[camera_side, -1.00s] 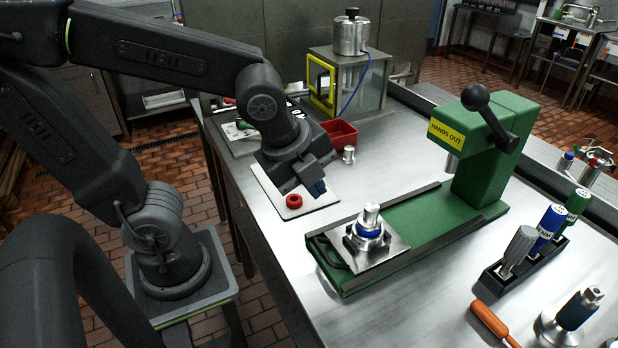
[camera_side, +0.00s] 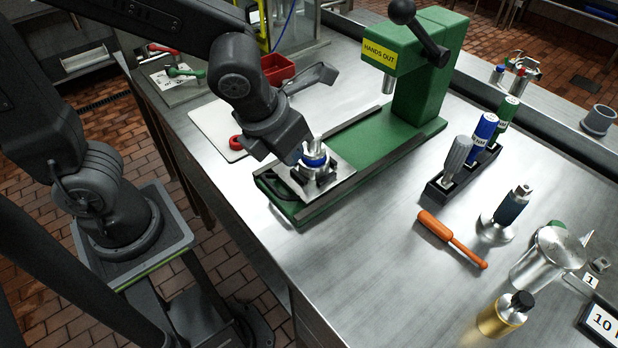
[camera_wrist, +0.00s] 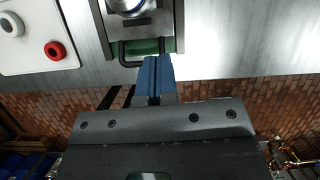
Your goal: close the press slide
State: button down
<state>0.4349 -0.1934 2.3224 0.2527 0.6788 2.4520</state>
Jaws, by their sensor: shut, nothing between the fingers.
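The press slide is a silver plate (camera_side: 340,179) at the front left end of the green press base (camera_side: 366,150), away from the ram (camera_side: 388,85). A silver part with a blue ring (camera_side: 316,160) stands upright on it. The slide's black loop handle (camera_side: 281,188) sticks out at the front; it also shows in the wrist view (camera_wrist: 140,62). My gripper (camera_wrist: 157,56) is shut and empty, its blue fingertips at the handle's lower right corner in the wrist view. I cannot tell if they touch it. In the side view my wrist hides most of the fingers.
The green press column (camera_side: 425,75) with its black lever (camera_side: 420,30) stands at the back end. A white board (camera_side: 217,128) with a red ring (camera_side: 236,142) lies left of the base.

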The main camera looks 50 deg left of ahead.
aim_at(315, 188)
jog(key=shift+m, duration=0.5)
jog(key=x, duration=1)
jog(key=shift+d+f, duration=0.15)
jog(key=shift+w, duration=0.1)
jog(key=w, duration=1.9)
jog(key=shift+w, duration=0.35)
